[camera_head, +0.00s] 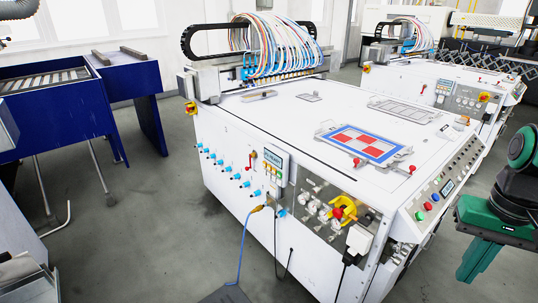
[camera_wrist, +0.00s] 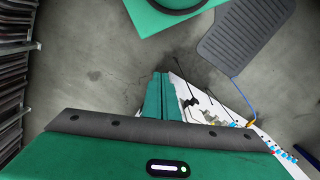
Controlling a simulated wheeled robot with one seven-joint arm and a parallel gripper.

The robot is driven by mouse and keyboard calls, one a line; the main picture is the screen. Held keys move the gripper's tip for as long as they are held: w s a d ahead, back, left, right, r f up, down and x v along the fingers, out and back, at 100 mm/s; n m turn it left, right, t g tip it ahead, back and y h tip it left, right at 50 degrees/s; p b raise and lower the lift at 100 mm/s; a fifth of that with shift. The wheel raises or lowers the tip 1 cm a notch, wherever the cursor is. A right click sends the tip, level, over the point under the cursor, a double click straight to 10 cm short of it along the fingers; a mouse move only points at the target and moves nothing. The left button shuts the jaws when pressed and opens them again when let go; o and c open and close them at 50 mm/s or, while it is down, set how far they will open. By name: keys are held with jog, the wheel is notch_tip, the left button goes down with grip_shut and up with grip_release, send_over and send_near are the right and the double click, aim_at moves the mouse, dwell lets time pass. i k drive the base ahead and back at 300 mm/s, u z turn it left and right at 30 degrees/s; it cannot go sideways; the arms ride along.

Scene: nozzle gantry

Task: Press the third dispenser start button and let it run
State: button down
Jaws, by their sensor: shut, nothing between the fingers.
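A white nozzle gantry machine (camera_head: 225,125) stands in the middle of the head view. Its sloped control panel (camera_head: 456,172) on the right edge carries a row of small buttons, a small display and larger red, green and blue buttons. I cannot tell which one is the third dispenser start button. A smaller panel (camera_head: 272,172) with a screen and yellowish buttons sits on the left side face. My gripper (camera_wrist: 160,77) is shut and empty in the wrist view, with its green fingers together. It points toward the floor beside the machine, apart from any button.
Blue-handled valves (camera_head: 234,176) line the machine's left side. Red knobs and a yellow valve (camera_head: 345,207) are on the front face. A blue cable (camera_head: 242,245) hangs to the floor. A blue bench (camera_head: 50,103) stands at left, with floor between. A second machine stands behind.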

aim_at(419, 215)
jog(key=z, duration=0.35)
jog(key=k, duration=0.75)
jog(key=u, duration=0.5)
jog(key=i, duration=1.05)
jog(key=z, duration=1.45)
